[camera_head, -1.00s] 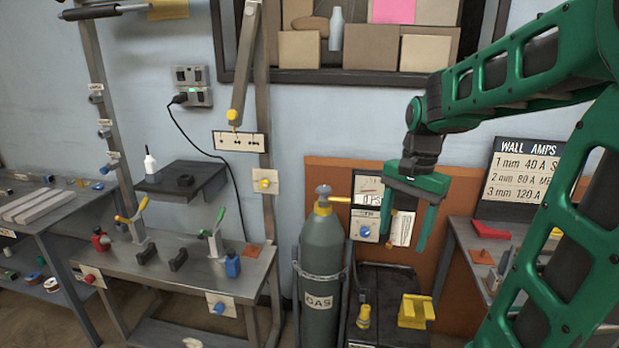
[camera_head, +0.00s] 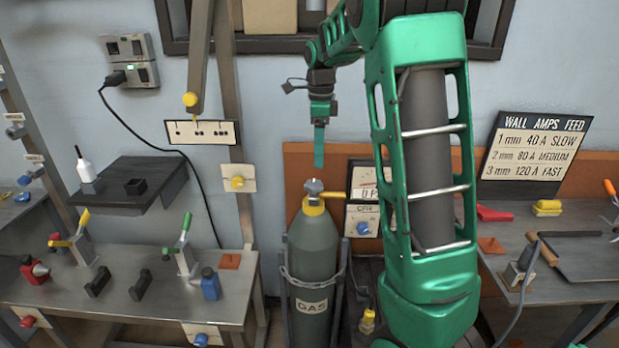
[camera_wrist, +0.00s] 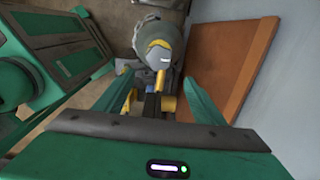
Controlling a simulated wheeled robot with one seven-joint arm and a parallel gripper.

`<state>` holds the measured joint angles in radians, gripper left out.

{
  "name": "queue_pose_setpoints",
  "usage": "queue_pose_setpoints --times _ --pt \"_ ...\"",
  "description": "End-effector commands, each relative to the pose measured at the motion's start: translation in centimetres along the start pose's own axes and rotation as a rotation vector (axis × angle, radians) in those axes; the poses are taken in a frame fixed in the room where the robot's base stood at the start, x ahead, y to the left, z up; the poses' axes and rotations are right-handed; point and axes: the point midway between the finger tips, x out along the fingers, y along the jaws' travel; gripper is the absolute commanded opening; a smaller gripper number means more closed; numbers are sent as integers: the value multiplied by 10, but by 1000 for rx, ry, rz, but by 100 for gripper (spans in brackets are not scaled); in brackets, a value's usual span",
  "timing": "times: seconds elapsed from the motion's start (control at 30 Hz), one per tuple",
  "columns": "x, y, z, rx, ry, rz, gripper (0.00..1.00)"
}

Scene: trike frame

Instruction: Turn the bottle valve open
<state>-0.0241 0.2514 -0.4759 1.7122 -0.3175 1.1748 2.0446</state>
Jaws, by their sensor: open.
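The grey-green gas bottle (camera_head: 312,252) stands upright with a "GAS" label and a chain around it. Its valve is a grey knob (camera_head: 314,187) on a yellow collar, with a yellow outlet (camera_head: 333,195) pointing right. My gripper (camera_head: 319,165) hangs just above the knob, fingers pointing down, seen edge-on. In the wrist view my gripper (camera_wrist: 158,82) is open and empty, its fingers apart on either side of the yellow outlet (camera_wrist: 161,80). The knob (camera_wrist: 160,57) shows beyond, at the bottle's top (camera_wrist: 158,35). I see no contact with the knob.
An orange-brown panel (camera_head: 300,168) and a gauge panel (camera_head: 362,215) stand behind the bottle. A workbench (camera_head: 130,290) with clamps is at left, another bench (camera_head: 510,235) at right. My arm hides the area right of the bottle.

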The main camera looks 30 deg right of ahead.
Motion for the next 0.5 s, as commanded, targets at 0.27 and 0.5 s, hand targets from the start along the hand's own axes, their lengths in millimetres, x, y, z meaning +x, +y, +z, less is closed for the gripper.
queue_pose_setpoints --times 0.27,0.5 --pt "51 6 14 -22 3 4 63" --pt "82 6 16 -24 2 2 63"
